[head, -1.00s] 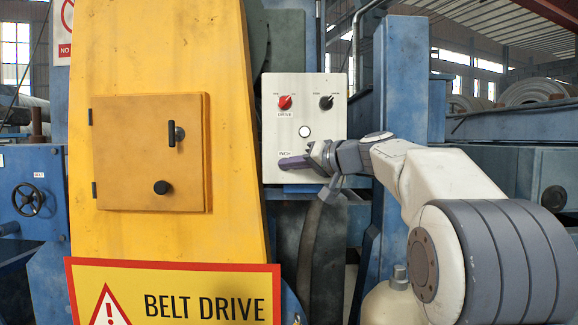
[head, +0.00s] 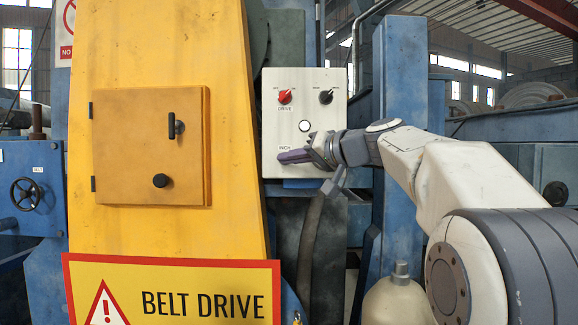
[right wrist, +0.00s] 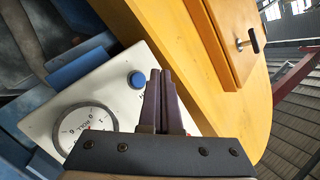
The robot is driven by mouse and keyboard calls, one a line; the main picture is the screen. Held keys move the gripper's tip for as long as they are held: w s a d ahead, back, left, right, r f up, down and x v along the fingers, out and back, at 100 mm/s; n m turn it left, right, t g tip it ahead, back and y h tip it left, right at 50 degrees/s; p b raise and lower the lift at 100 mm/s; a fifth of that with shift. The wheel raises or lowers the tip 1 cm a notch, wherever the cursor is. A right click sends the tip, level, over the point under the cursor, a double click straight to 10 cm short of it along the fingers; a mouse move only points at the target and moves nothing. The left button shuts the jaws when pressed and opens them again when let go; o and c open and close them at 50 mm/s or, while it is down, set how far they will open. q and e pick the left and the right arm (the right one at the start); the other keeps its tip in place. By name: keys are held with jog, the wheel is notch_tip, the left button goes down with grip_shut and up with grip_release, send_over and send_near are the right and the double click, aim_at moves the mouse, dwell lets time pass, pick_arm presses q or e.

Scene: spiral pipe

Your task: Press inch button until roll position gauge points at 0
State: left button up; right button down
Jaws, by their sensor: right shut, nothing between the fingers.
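The white control panel (head: 300,85) has an INCH label on its lower left. In the right wrist view the round blue button (right wrist: 137,79) stands on the panel (right wrist: 112,82), uncovered. The round white roll gauge (right wrist: 85,130) is lower left of it; its needle cannot be read, and my gripper body hides part of its edge. My right gripper (head: 282,156) is shut and empty in front of the panel's lower left, just under the label. In the right wrist view the fingertips (right wrist: 160,74) appear just right of the button; contact cannot be told. My left gripper is not in view.
A red DRIVE knob (head: 285,96), a black knob (head: 326,97) and a white round button (head: 305,126) sit higher on the panel. A yellow housing (head: 160,50) with a hatch stands close on the left. A blue post (head: 400,75) rises to the right.

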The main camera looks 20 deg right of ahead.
jog(key=shift+s+a+b, duration=0.25)
jog(key=shift+s+b, duration=0.05)
jog(key=shift+s, duration=0.3)
jog(key=shift+s+a+b, duration=0.2)
jog(key=shift+s+b, duration=0.1)
jog(key=shift+s, duration=0.3)
dwell(1.8)
